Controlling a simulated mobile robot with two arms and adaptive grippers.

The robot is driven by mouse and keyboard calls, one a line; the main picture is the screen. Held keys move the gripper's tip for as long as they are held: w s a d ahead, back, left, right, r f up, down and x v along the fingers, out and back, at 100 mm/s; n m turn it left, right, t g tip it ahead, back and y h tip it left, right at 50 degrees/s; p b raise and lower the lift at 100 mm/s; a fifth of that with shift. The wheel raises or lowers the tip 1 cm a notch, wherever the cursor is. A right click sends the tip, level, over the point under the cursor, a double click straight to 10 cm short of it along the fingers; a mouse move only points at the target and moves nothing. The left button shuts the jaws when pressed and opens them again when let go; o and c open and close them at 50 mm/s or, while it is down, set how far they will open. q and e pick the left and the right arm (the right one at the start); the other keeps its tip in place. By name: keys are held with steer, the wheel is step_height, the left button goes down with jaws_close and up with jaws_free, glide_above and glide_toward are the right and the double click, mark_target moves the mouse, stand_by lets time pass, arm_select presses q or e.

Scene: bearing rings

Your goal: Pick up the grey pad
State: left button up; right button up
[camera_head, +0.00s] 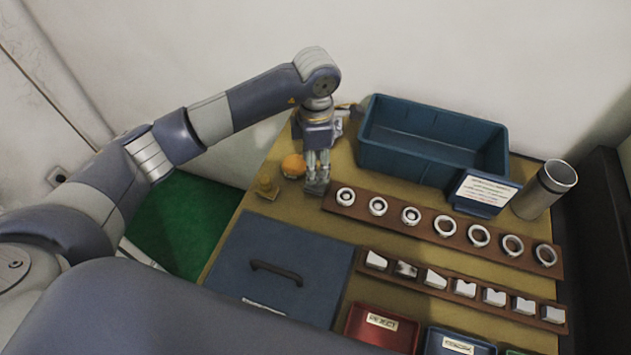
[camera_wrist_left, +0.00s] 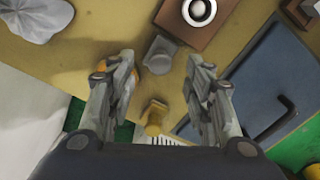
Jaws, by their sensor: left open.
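The grey pad (camera_wrist_left: 160,57) lies on the yellow-brown table top, near the corner of the brown ring rack. In the head view the grey pad (camera_head: 317,188) shows just below my fingertips, partly covered by them. My left gripper (camera_head: 318,165) points down over it. In the left wrist view my left gripper (camera_wrist_left: 167,75) is open, with its fingers apart and nothing held between them. The pad appears between the fingertips, a little beyond them; I cannot tell the exact height gap. My right gripper is not in view.
An orange ball-like thing (camera_head: 293,165) and a small brass-coloured piece (camera_head: 267,187) stand close left of the gripper. The ring rack (camera_head: 428,222) is to the right, a blue bin (camera_head: 430,170) behind it. A dark blue panel with a handle (camera_head: 235,265) lies in front.

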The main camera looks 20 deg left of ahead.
arm_select(q)
step_height(320, 180, down, 5)
steer(key=shift+f+p, duration=0.1)
steer(key=shift+p, duration=0.4)
steer(key=shift+c, duration=0.6)
jaws_close()
